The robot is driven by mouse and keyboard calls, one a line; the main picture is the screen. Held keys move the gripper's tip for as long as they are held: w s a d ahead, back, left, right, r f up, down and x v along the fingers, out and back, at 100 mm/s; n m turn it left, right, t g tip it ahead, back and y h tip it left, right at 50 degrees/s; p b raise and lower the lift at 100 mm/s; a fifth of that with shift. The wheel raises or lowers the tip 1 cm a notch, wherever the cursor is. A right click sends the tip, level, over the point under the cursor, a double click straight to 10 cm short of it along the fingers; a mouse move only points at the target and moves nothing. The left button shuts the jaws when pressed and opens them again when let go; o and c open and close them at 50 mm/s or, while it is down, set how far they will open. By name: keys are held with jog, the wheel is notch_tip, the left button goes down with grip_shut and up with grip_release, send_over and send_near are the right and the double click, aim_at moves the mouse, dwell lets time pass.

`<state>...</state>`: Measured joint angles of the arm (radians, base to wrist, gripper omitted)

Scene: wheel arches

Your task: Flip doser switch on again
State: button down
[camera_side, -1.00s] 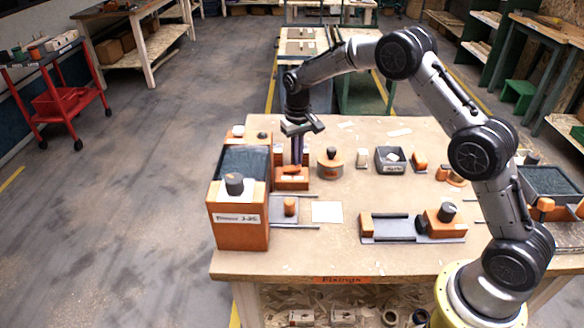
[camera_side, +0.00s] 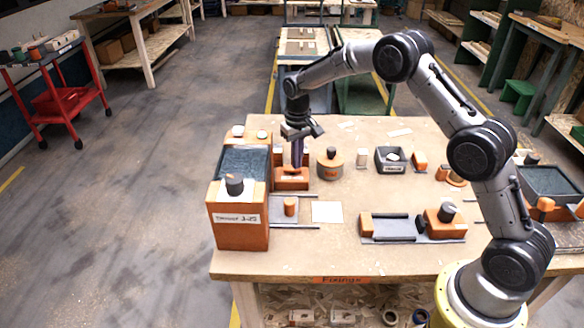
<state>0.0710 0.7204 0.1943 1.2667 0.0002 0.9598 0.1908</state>
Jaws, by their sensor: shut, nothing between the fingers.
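A small orange block with a switch-like top (camera_side: 292,183) sits on the table, right of a large orange box (camera_side: 240,236) with a dark-filled hopper and a black knob. I take the small block for the doser switch. My gripper (camera_side: 297,166) points down with its shut fingers right at the top of this block. Nothing is held. The fingertips hide part of the switch top, so I cannot tell its position or whether they touch it.
A dark tray (camera_side: 391,167) is farther right. A sliding fixture (camera_side: 395,228) lies in front. Bare table (camera_side: 340,255) is free near the front edge.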

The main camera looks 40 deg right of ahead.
jog(key=shift+f, duration=0.1)
jog(key=shift+r, duration=3.5)
jog(key=s+a+r+t, duration=0.15)
jog(key=s+r, duration=0.25)
jog(key=r, duration=0.5)
jog(key=s+r+t, duration=0.2)
jog(key=s+r, duration=0.2)
jog(key=r, duration=0.5)
jog(key=s+a+r+n+t, duration=0.1)
jog(key=s+r, duration=0.2)
jog(key=s, duration=0.3)
jog(key=s+a+r+t, duration=0.1)
jog(key=s+r, duration=0.2)
jog(key=s, duration=0.4)
jog(key=s+f+n, duration=0.1)
jog(key=s+f, duration=0.4)
jog(key=s, duration=0.3)
jog(key=s+f, duration=0.5)
jog(key=s, duration=0.3)
jog(key=shift+s+a+f+n, duration=0.15)
jog(key=shift+s+f+n, duration=0.05)
jog(key=shift+s+n, duration=0.2)
